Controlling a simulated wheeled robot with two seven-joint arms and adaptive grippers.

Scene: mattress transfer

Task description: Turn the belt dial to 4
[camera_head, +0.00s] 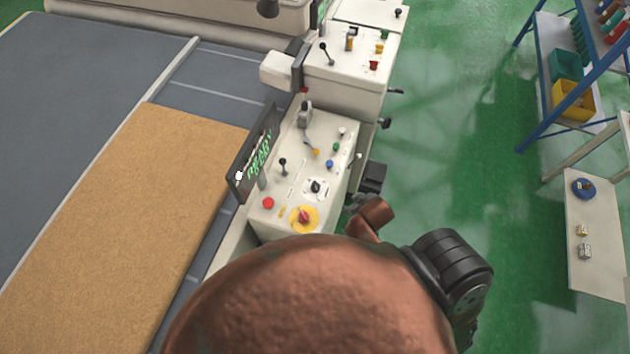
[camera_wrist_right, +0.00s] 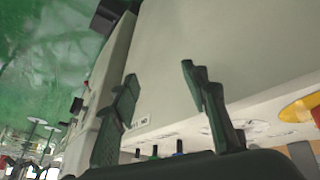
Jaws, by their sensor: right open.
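The belt dial looks to be the black knob on a white round plate (camera_head: 316,187) on the near control panel (camera_head: 285,190), in the head view. Its scale is too small to read. My right gripper (camera_wrist_right: 158,73) is open and empty, its two dark fingers apart in the right wrist view, against the pale side of the panel housing. In the head view it is mostly hidden by my copper arm, beside the panel's right edge and apart from the dial. I cannot make out the dial in the wrist view. My left gripper is not in view.
A red knob on a yellow disc (camera_head: 304,218) and a red button (camera_head: 268,203) sit close to the dial. A tilted display (camera_head: 256,155) stands at the panel's left. A brown mattress (camera_head: 130,220) lies on the grey bed.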

